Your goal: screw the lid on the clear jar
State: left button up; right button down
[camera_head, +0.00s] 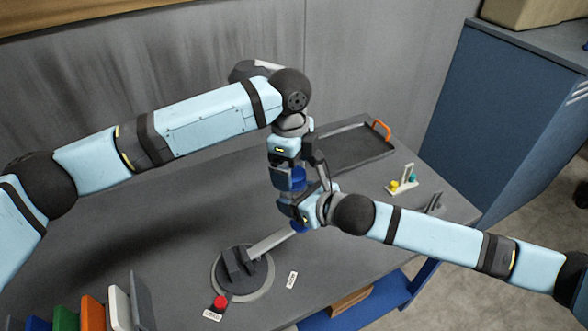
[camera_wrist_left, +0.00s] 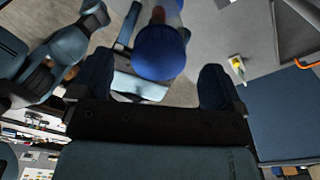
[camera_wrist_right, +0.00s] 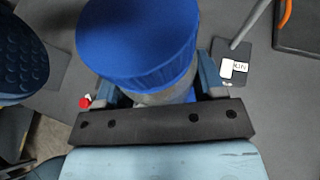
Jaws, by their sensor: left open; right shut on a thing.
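The blue lid (camera_head: 293,178) sits on top of the jar, under my left gripper (camera_head: 290,188). It fills the upper part of the right wrist view (camera_wrist_right: 137,42), with a greyish band of the jar (camera_wrist_right: 165,93) below its rim. My right gripper (camera_head: 307,210) is shut on the jar from the side and holds it above the table. The left gripper points down and is open. In the left wrist view the lid (camera_wrist_left: 160,52) shows between its two spread fingers. Most of the jar is hidden by the grippers. I cannot tell how tightly the lid sits.
A round fixture (camera_head: 222,285) with a grey bar stands on the table (camera_head: 150,235), near a red button (camera_head: 220,301). A dark tray (camera_head: 340,150) with an orange handle lies behind. A small stand (camera_head: 406,184) is at right. Folders (camera_head: 92,312) stand at front left.

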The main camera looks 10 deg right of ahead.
aim_at(302, 188)
pick_arm(q)
jog(key=r, duration=0.4)
jog(key=shift+w+a+r, duration=0.25)
jog(key=shift+r, duration=0.05)
pick_arm(e)
jog(key=r, duration=0.3)
jog(key=shift+w+a+r, duration=0.1)
jog(key=shift+w+a, duration=0.2)
pick_arm(q)
jog(key=shift+d+r, duration=0.15)
jog(key=shift+r, duration=0.5)
pick_arm(e)
jog(key=shift+d+f, duration=0.1)
jog(key=shift+f, duration=0.1)
pick_arm(q)
jog(key=shift+d, duration=0.1)
